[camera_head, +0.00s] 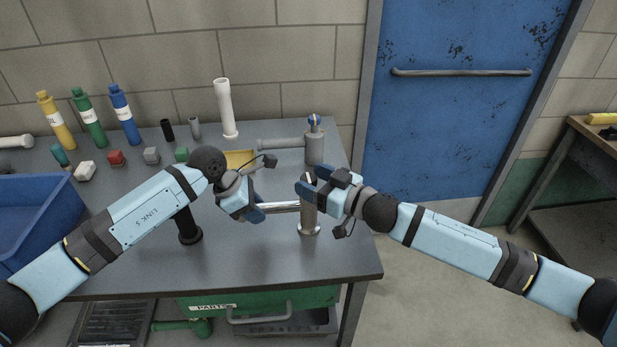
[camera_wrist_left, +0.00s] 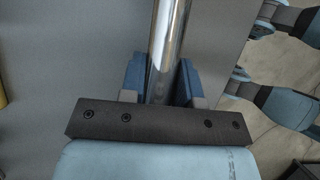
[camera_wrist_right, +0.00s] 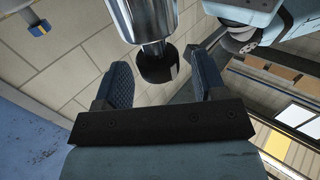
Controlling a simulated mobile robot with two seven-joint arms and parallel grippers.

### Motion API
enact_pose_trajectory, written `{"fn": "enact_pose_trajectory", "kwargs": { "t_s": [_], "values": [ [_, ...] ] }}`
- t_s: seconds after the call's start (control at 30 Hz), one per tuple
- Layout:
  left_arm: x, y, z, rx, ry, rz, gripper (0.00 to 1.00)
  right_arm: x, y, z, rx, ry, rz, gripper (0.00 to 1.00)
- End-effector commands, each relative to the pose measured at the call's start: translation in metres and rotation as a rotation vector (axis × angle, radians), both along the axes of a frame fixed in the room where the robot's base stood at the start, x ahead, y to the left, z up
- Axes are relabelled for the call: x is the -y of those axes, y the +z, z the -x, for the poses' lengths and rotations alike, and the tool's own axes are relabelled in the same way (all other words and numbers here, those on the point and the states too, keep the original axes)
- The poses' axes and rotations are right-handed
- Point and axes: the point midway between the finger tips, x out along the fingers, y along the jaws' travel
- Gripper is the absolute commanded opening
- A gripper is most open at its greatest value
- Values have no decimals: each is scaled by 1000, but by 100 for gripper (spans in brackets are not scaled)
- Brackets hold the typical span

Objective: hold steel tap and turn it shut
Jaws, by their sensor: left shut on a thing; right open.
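The steel tap (camera_head: 309,218) stands upright near the table's front right, with its shiny spout (camera_head: 284,206) pointing left. My left gripper (camera_head: 257,209) is shut on the spout; in the left wrist view the spout (camera_wrist_left: 166,45) runs between its fingers. My right gripper (camera_head: 306,185) is open at the tap's top. In the right wrist view the tap body (camera_wrist_right: 145,18) appears upside down, and its black knob (camera_wrist_right: 158,68) sits between the spread fingers; contact cannot be told. In the head view the right gripper mostly hides the knob.
A grey tap (camera_head: 314,150) with a blue and yellow knob stands behind. A black post (camera_head: 189,235) stands partly behind my left arm. A white pipe (camera_head: 225,110), several bottles, small blocks and a blue bin (camera_head: 35,215) are on the left. The front right table corner is clear.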

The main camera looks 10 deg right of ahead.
Motion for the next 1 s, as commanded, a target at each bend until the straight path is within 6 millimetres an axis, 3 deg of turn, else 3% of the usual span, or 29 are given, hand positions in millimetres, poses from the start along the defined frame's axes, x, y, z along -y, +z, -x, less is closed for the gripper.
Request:
{"fn": "enact_pose_trajectory", "kwargs": {
  "t_s": [0.4,0.6,0.87,0.9,1.0],
  "values": [
    [0,0,0,0,1,0,9,64,-1,56,-1,-1,1,64],
    [0,0,0,0,1,0,9,77,0,68,-1,0,1,64],
    [0,0,0,0,1,0,9,79,0,69,1,0,1,64],
    [0,0,0,0,1,0,32,79,0,69,1,0,1,64],
    [0,0,0,0,1,0,55,78,0,69,1,0,1,64]
  ]
}}
